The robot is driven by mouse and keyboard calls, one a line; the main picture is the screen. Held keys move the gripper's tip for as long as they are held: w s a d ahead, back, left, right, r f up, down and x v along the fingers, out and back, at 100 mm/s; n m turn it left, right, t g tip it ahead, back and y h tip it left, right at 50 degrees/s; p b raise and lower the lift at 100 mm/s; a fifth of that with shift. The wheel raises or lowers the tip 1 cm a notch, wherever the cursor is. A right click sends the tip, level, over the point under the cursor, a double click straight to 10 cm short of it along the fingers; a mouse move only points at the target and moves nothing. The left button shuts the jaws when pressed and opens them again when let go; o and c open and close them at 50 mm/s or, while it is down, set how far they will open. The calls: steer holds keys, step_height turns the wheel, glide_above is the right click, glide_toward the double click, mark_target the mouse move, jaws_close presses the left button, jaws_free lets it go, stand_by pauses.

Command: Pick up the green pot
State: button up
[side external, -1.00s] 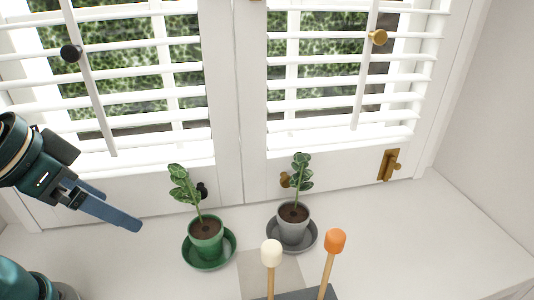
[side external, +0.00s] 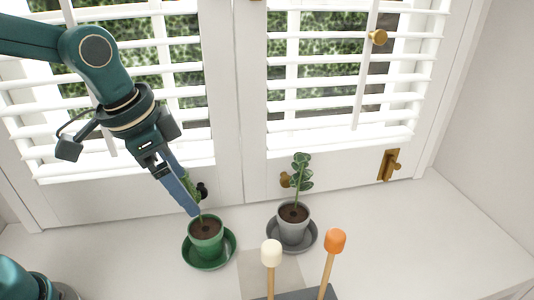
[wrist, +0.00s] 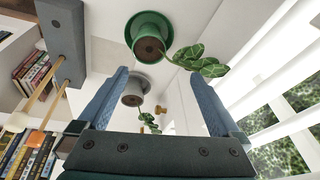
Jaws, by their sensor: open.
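The green pot (side external: 206,238) stands upright on a green saucer (side external: 188,261) on the white sill, with a leafy plant growing from its soil. In the wrist view the green pot (wrist: 147,38) shows at the top, beyond the fingertips, with its plant (wrist: 200,62) leaning right. My gripper (side external: 190,208) is just above the pot, tilted down to the right, in front of part of the plant in the side view. Its two blue fingers are apart in the wrist view (wrist: 160,78), with nothing held between them.
A grey pot (side external: 292,219) with a plant stands on a grey saucer (side external: 312,247) to the right. A white-tipped stick (side external: 271,254) and an orange-tipped stick (side external: 334,242) rise from a grey block in front. Shutters (side external: 340,90) stand behind. The sill's right side is clear.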

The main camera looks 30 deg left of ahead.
steer(key=g, duration=0.2)
glide_above(206, 229)
steer(key=shift+m, duration=0.3)
steer(key=f, duration=0.4)
steer(key=shift+s+f, duration=0.3)
steer(key=shift+f, duration=0.1)
steer(key=shift+s+d+f, duration=0.1)
steer(key=shift+s+f, duration=0.05)
steer(key=shift+f, duration=0.5)
steer(key=shift+w+d+f, duration=0.1)
steer(key=shift+f, duration=1.1)
steer(key=shift+w+d+f, duration=0.1)
steer(key=shift+f, duration=1.1)
steer(key=shift+c, duration=0.3)
jaws_close()
